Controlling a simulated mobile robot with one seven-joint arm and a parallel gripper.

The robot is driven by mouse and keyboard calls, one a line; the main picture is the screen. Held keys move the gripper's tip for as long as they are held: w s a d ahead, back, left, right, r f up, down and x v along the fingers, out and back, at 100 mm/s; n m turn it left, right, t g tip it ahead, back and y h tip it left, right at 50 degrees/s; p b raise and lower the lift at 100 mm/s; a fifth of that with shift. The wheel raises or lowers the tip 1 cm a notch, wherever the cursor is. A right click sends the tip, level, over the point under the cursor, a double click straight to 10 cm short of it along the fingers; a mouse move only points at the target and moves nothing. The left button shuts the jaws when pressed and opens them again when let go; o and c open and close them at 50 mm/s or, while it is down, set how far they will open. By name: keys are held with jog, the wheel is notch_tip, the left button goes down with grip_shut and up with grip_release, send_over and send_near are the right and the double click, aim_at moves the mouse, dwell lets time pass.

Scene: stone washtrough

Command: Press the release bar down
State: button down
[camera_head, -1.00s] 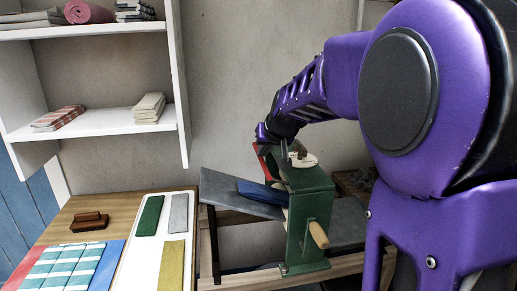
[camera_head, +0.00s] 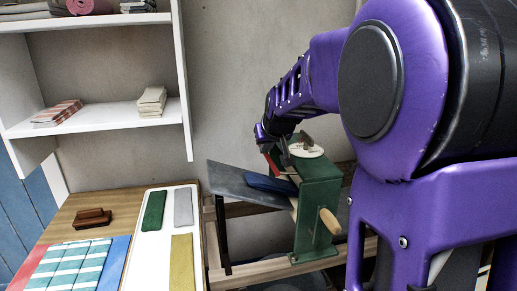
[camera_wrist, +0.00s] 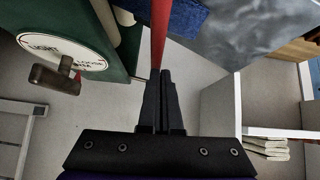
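The red release bar (camera_head: 270,162) is at the left upper side of the green wringer (camera_head: 320,205), partly hidden by my gripper. In the wrist view the red bar (camera_wrist: 159,32) runs down from the top edge to my fingertips. My gripper (camera_wrist: 165,78) has its two dark fingers together, with their tips at the bar. In the head view my gripper (camera_head: 280,155) is at the wringer's top left. The fingers overlap the bar, and the exact contact is hidden. A round white dial (camera_wrist: 65,40) with a wooden knob (camera_wrist: 55,78) is on the wringer's top.
A blue cloth (camera_head: 270,184) lies on a sloping grey board (camera_head: 235,183) at the wringer. A wooden handle (camera_head: 330,221) sticks out of its front. A white tray (camera_head: 150,258) with cloths is at left, below a white shelf (camera_head: 95,120).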

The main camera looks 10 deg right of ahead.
jog(key=shift+a+f+b, duration=0.25)
jog(key=shift+f+b, duration=0.4)
jog(key=shift+f, duration=0.1)
dwell(0.4)
